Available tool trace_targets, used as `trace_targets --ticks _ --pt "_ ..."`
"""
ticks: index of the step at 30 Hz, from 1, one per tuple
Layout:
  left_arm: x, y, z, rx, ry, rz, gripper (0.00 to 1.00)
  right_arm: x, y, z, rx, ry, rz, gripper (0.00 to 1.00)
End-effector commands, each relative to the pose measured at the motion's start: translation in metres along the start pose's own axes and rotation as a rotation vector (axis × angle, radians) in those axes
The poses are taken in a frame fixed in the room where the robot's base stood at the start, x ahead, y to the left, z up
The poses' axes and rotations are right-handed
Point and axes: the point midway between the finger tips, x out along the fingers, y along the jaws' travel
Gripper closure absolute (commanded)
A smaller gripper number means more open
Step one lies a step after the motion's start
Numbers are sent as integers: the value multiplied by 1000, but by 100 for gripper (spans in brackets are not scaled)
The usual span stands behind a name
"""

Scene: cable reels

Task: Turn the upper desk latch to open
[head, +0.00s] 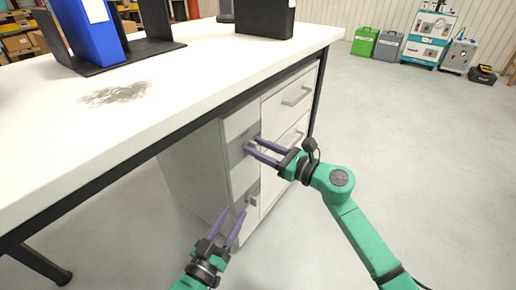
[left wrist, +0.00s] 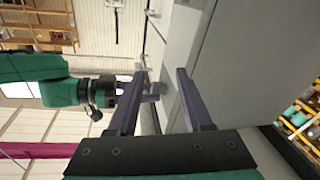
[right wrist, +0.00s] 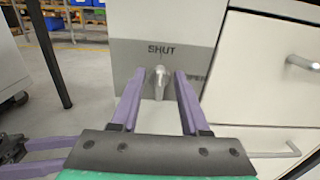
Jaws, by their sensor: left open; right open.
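A lower latch (head: 253,198) sits below on the same cabinet. My left gripper (head: 234,211) is open and empty, close to the lower latch; it also shows in the left wrist view (left wrist: 163,76).
The white desk (head: 200,75) overhangs the cabinet, with a dark edge above my right gripper. Drawers with bar handles (head: 297,96) lie right of the latches. A blue binder (head: 93,30) stands on top.

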Motion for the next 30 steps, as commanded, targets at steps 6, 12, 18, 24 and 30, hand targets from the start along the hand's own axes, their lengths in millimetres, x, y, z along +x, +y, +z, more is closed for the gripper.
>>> trace_targets --ticks 6,12,18,24,30 --pt "3 0 -7 6 19 3 50 5 0 1 0 0 0 55" --pt "3 0 -6 5 18 3 50 4 0 0 0 0 0 93" --pt "3 0 -6 5 17 3 50 4 0 0 1 0 0 100" --pt "2 1 -3 -1 3 1 50 4 0 1 22 0 -1 100" --pt "-26 1 47 -39 -144 -18 50 4 -1 1 84 1 0 100"
